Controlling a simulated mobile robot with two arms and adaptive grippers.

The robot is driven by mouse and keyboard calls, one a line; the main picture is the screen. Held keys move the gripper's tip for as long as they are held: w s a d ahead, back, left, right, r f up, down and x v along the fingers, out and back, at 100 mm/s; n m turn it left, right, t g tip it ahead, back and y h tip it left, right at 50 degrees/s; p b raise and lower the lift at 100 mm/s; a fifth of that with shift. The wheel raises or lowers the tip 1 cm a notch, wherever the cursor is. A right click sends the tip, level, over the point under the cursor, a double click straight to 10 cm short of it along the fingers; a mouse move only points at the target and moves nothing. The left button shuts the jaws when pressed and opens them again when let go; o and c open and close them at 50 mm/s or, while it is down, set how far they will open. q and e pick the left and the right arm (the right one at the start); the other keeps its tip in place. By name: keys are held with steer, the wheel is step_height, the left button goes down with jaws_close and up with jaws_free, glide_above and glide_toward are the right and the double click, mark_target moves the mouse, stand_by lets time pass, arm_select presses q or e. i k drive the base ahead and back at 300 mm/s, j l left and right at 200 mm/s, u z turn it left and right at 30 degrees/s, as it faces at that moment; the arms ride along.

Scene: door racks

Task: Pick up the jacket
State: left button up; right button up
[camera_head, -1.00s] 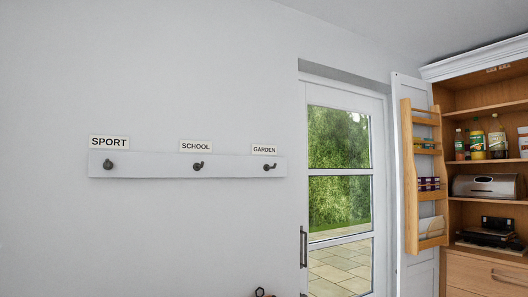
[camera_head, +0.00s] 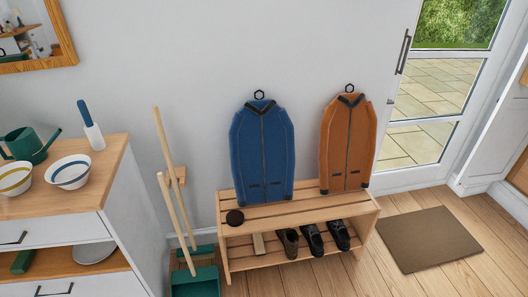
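Two jackets stand upright on a slatted wooden bench against the wall. The blue jacket (camera_head: 262,155) is on the left, with a dark collar and a black loop at its top. The orange jacket (camera_head: 347,145) is on the right, with a similar dark collar and black loop. Both are apart from each other. Neither of my grippers shows in the head view.
A brown mat (camera_head: 430,240) lies by the glass door.

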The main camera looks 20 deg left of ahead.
mark_target(262, 135)
steer(key=i+l+u, duration=0.1)
steer(key=i, duration=0.35)
steer(key=i+l, duration=0.1)
steer(key=i, duration=0.35)
steer(key=i+l+u, duration=0.15)
steer(key=i, duration=0.3)
